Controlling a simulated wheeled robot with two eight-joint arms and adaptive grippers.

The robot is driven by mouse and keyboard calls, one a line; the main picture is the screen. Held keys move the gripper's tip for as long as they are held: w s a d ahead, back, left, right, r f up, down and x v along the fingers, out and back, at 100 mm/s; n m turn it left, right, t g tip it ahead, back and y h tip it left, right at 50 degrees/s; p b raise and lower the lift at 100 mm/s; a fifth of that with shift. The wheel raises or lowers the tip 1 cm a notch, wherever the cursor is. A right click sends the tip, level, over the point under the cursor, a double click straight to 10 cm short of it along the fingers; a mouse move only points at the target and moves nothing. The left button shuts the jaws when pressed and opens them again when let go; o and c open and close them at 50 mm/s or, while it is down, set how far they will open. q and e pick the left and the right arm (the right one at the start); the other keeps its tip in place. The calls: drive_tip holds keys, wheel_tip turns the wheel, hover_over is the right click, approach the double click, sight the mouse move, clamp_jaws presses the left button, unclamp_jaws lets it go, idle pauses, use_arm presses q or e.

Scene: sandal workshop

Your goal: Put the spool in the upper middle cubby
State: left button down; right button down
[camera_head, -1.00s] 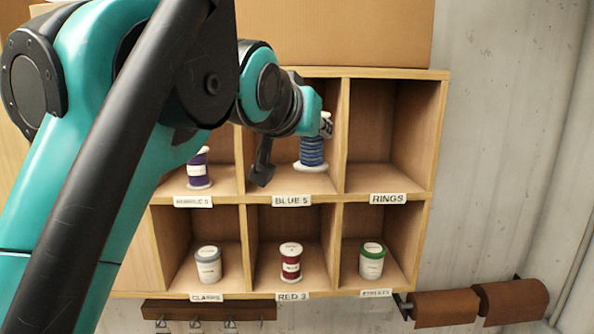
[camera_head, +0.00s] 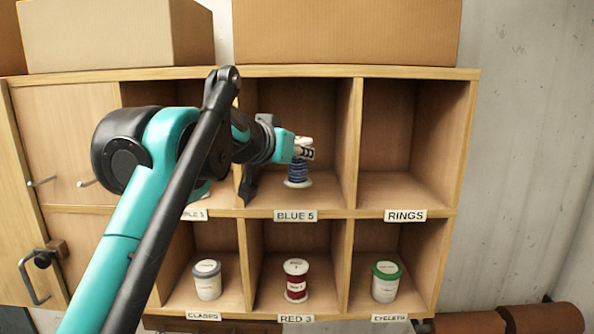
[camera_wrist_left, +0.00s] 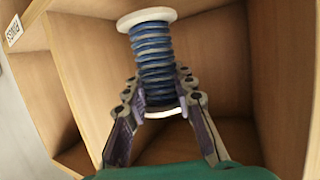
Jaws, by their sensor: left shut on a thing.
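The spool (camera_head: 298,173), wound with blue thread between white flanges, stands roughly upright inside the upper middle cubby (camera_head: 331,190) above the BLUE 5 label. My left gripper (camera_head: 303,150) is shut on its upper part. In the left wrist view, both fingers (camera_wrist_left: 160,104) flank the spool (camera_wrist_left: 152,55) near one white flange; the other flange is clear of them. I cannot tell whether its base touches the cubby floor. My right gripper is not in view.
The RINGS cubby (camera_head: 405,188) on the right is empty. Below are a grey-lidded jar (camera_head: 207,281), a red spool (camera_head: 296,281) and a green-lidded jar (camera_head: 386,282). Wooden dividers (camera_head: 352,140) flank the spool's cubby. Cardboard boxes (camera_head: 345,32) stand on top. My left arm hides the upper left cubby.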

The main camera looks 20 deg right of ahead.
sight(295, 172)
use_arm(q)
drive_tip(key=f, duration=0.1)
drive_tip(key=s+a+f, duration=0.1)
drive_tip(key=shift+s+f, duration=0.2)
drive_tip(key=shift+f, duration=0.15)
drive_tip(key=shift+w+d+f, duration=0.1)
drive_tip(key=shift+w+f, duration=0.1)
drive_tip(key=shift+f, duration=0.15)
drive_tip(key=shift+w+d+f, duration=0.2)
drive_tip(key=shift+w+d, duration=0.05)
drive_tip(key=shift+w, duration=0.1)
drive_tip(key=shift+s+a, duration=0.1)
drive_tip(key=shift+s, duration=0.1)
drive_tip(key=c, duration=1.3)
unclamp_jaws()
drive_tip(key=shift+s+a, duration=0.15)
drive_tip(key=shift+o, duration=0.2)
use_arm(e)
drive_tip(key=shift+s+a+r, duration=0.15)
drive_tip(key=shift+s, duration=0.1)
use_arm(q)
drive_tip(key=shift+w, duration=0.2)
